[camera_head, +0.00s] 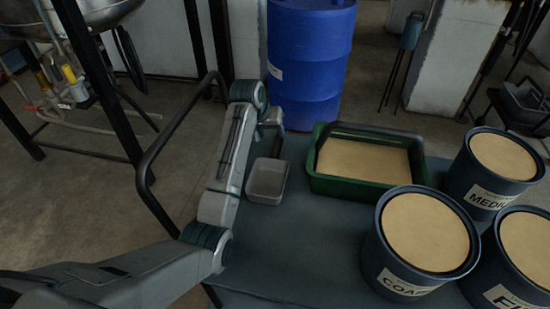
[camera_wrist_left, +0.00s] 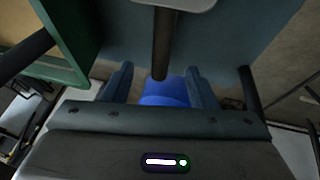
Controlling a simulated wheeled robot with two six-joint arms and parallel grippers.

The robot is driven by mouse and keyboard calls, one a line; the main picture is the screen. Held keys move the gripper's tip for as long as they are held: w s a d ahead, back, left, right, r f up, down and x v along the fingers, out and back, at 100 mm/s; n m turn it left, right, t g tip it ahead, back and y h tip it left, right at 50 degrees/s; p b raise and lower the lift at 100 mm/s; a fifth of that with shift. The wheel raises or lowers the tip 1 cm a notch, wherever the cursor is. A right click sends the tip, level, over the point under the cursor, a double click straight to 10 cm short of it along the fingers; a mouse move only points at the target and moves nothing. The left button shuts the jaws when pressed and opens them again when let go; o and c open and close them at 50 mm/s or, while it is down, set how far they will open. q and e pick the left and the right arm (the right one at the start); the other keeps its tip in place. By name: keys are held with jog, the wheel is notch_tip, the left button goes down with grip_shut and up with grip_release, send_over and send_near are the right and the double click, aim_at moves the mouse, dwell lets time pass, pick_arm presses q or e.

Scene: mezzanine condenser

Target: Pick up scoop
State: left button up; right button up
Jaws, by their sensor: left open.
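The scoop (camera_head: 267,181) has a grey, open, tray-like bowl and lies on the table left of the green bin. In the left wrist view, its bowl edge shows at the top and its dark handle (camera_wrist_left: 161,45) points toward my gripper. My left gripper (camera_head: 275,118) is at the table's far edge, behind the scoop bowl. In the left wrist view, its open fingers (camera_wrist_left: 158,72) stand on either side of the handle's end, with a gap on both sides. In the head view, my wrist and forearm hide part of the gripper and the handle. My right gripper is not in view.
A green bin (camera_head: 316,182) of tan material stands right of the scoop. Several dark buckets with tan contents, including one (camera_head: 399,284) in front, fill the table's right side. A blue barrel (camera_head: 310,60) stands behind the table (camera_head: 300,235). A dark rail (camera_head: 150,150) curves at left.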

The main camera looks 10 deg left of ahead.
aim_at(276, 145)
pick_arm(q)
jog(key=x, duration=0.4)
jog(key=shift+f, duration=0.3)
jog(key=x, duration=0.5)
jog(key=shift+s+a+f+b, duration=0.1)
jog(key=shift+s+b, duration=0.2)
jog(key=shift+b, duration=0.1)
jog(key=shift+f, duration=0.1)
jog(key=c, duration=1)
grip_shut()
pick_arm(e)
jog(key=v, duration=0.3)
